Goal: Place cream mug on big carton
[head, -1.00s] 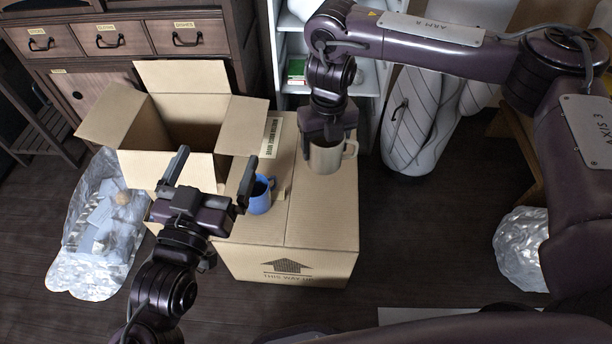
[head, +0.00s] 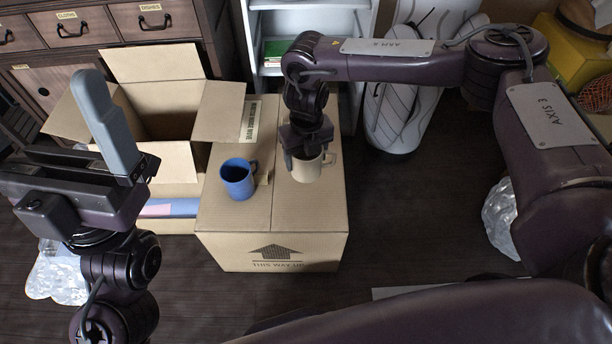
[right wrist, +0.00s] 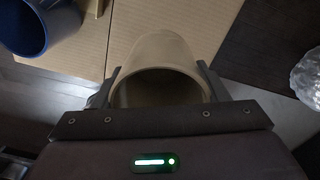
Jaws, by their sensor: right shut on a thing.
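The cream mug (head: 306,170) is upright in my right gripper (head: 305,152), over the right half of the big carton (head: 318,222). I cannot tell whether its base touches the carton top. In the right wrist view the cream mug (right wrist: 165,52) sits between the two fingers of the right gripper (right wrist: 160,85), with its opening towards the camera. Its handle shows on the right in the head view. My left gripper (head: 75,145) is raised at the left, apart from the carton; one finger shows clearly at the right end of its rail, and it looks open and empty.
A blue mug (head: 238,179) stands on the carton's left half, also seen in the right wrist view (right wrist: 40,22). An open box (head: 150,65) with raised flaps stands behind left. A shelf (head: 310,22) and a white bag (head: 410,100) are behind. Clear plastic (head: 500,222) lies right.

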